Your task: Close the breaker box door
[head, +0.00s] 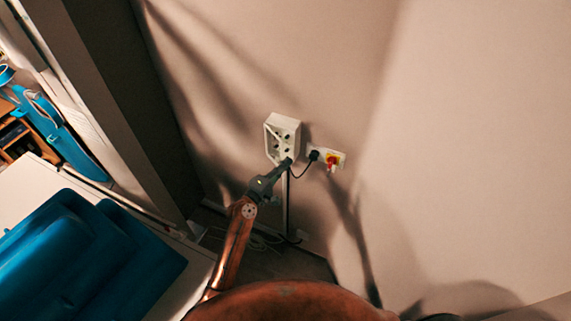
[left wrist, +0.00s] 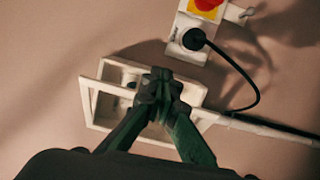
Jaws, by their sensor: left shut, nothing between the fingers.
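The white breaker box (head: 287,125) is mounted on the wall at the middle of the head view, with dark round parts on its front. In the left wrist view the box (left wrist: 124,70) lies behind my fingers. Its door looks like a thin white frame (left wrist: 86,101), standing out from the box at an angle, so it appears partly open. My left gripper (head: 285,164) is shut and empty at the box's lower edge. In the left wrist view its fingertips (left wrist: 161,76) overlap the box and hide its middle; contact with the door cannot be told. My right gripper is out of view.
Right of the box, a wall plate holds a black plug (head: 314,155) with a cable and a red-and-yellow switch (head: 332,160). A white conduit runs down below the box. Blue padded furniture (head: 90,262) stands at lower left. The wall at right is bare.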

